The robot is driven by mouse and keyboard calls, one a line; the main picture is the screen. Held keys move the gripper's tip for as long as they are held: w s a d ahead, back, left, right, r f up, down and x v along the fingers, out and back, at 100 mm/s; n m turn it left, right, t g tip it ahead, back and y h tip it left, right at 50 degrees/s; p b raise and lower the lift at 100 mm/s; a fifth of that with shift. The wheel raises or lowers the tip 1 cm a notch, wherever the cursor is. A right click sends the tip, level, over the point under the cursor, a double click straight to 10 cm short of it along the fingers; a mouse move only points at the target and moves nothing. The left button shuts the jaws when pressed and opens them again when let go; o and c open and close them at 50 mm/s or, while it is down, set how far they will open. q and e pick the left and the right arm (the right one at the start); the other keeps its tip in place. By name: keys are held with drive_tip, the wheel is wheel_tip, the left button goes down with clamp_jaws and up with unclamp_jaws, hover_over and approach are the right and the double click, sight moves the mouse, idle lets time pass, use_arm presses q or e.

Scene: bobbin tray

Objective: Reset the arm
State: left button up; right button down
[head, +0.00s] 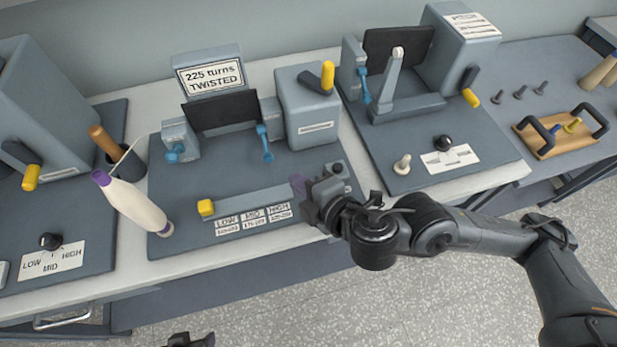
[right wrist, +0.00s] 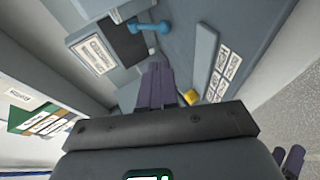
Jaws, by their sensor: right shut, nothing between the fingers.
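My right gripper (head: 299,187) is over the front right part of the middle station's board in the head view, its purple fingers pointing left. The same gripper shows in the right wrist view (right wrist: 157,86), where its purple fingers are together and empty. A dark part of what looks like my left gripper (head: 190,340) shows at the bottom edge of the head view, over the floor. Its fingers are out of the head frame. Two purple pieces at the lower right of the right wrist view may be its fingers; their opening is unclear.
The middle station has a sign (head: 210,75), blue handles (head: 265,143), a yellow block (head: 206,207) and a LOW/MID/HIGH label (head: 253,219). A white bobbin (head: 135,205) with purple ends leans at its left. Another station (head: 445,110) and a wooden tray (head: 548,148) are right. The floor in front is clear.

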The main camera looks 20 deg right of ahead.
drive_tip(key=shift+p+v, duration=0.6)
drive_tip(key=shift+v, duration=0.5)
